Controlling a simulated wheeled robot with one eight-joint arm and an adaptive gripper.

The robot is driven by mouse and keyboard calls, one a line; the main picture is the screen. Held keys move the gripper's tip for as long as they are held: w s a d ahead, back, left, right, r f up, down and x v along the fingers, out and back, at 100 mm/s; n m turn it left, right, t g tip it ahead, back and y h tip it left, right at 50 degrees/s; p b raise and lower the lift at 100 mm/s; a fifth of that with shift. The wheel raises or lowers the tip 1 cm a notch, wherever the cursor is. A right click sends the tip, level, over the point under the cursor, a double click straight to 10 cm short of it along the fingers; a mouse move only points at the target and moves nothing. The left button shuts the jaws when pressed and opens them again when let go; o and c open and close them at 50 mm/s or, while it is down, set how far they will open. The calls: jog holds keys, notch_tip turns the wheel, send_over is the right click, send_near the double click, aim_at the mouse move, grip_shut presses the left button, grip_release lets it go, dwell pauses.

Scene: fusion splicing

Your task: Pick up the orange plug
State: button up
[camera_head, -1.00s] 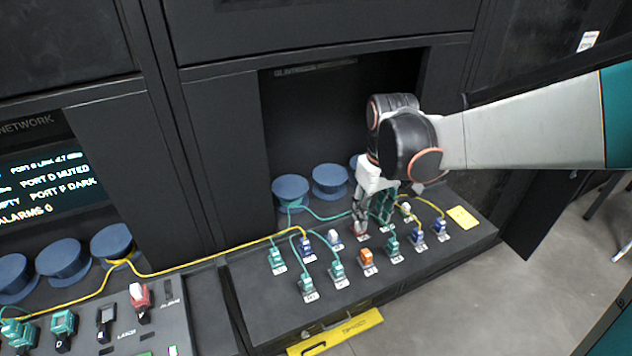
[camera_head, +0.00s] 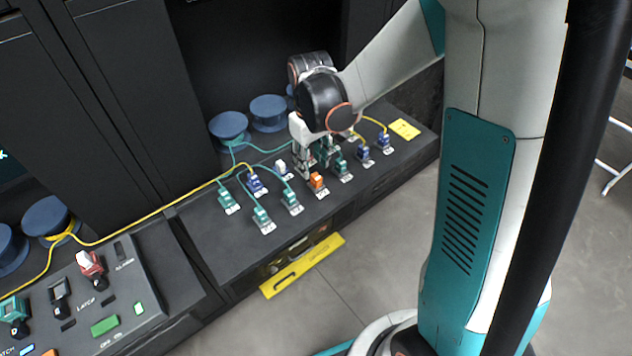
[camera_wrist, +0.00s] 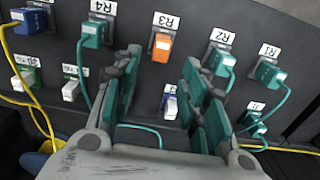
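The orange plug (camera_head: 317,181) sits in a socket near the front row of the dark sloped panel, with other plugs on both sides. In the wrist view the orange plug (camera_wrist: 162,46) is under the label R3, ahead of my gripper and between the lines of its two fingers. My gripper (camera_head: 318,165) is just behind the plug in the head view, pointing down at the panel. In the wrist view my gripper (camera_wrist: 160,80) has its fingers spread wide with nothing held between them. The plug appears apart from both fingers.
Teal plugs stand close on both sides, one (camera_wrist: 94,34) at R4 and one (camera_wrist: 220,62) at R2, with cables. A white-blue plug (camera_wrist: 170,103) lies between the fingers' lines, nearer me. Blue spools (camera_head: 229,125) stand behind. A yellow cable (camera_head: 150,218) crosses the panel's left.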

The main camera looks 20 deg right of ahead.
aim_at(316, 181)
notch_tip(316, 181, down, 5)
jog(key=shift+s+d+b, duration=0.15)
jog(key=shift+b, duration=0.85)
grip_shut()
jog(key=shift+r, duration=0.15)
